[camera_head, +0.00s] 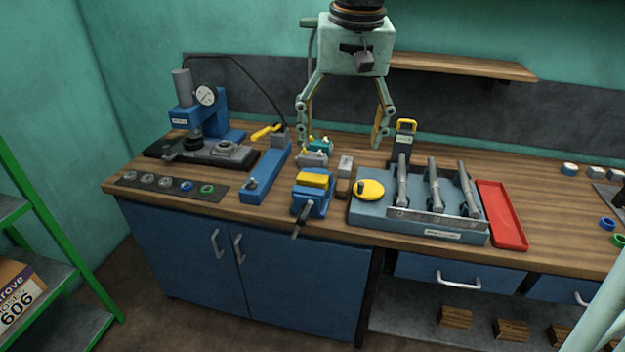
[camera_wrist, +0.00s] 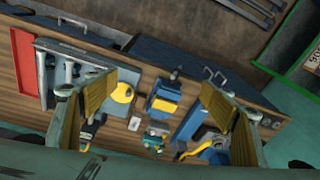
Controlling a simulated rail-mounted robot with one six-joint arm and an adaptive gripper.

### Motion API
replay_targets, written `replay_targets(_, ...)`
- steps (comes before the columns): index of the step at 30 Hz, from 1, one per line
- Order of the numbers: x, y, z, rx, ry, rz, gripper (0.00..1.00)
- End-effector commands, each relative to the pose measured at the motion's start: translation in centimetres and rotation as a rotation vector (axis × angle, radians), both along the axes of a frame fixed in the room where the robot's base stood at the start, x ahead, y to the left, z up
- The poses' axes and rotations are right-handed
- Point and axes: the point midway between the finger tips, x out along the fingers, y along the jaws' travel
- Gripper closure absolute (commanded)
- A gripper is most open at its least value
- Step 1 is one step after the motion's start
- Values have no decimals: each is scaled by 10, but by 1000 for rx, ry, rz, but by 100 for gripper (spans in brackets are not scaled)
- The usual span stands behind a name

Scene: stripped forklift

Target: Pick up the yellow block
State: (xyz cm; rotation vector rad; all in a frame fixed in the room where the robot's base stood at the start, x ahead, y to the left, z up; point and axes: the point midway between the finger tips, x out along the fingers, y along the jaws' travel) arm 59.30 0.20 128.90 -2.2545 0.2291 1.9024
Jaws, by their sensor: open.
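The yellow block (camera_head: 313,179) sits on top of a small blue vise (camera_head: 309,203) near the front edge of the bench, left of the blue-grey tray. In the wrist view the yellow block (camera_wrist: 165,105) shows between my two fingers, on the blue vise. My gripper (camera_head: 339,141) is open and empty, fingers pointing down above the bench. In the head view it is higher than the block and a little to its right. Nothing hides the block's top.
A blue-grey tray (camera_head: 371,214) with several metal tools and a round yellow piece stands right of the vise. A red tray (camera_head: 503,215) is further right. A blue press (camera_head: 205,125) stands at the left. Small grey and teal parts (camera_head: 318,151) lie behind the vise.

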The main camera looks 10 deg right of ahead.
Motion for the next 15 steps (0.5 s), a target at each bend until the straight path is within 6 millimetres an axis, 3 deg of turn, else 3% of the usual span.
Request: replay_targets(15,92,1,-24,10,52,-68,24)
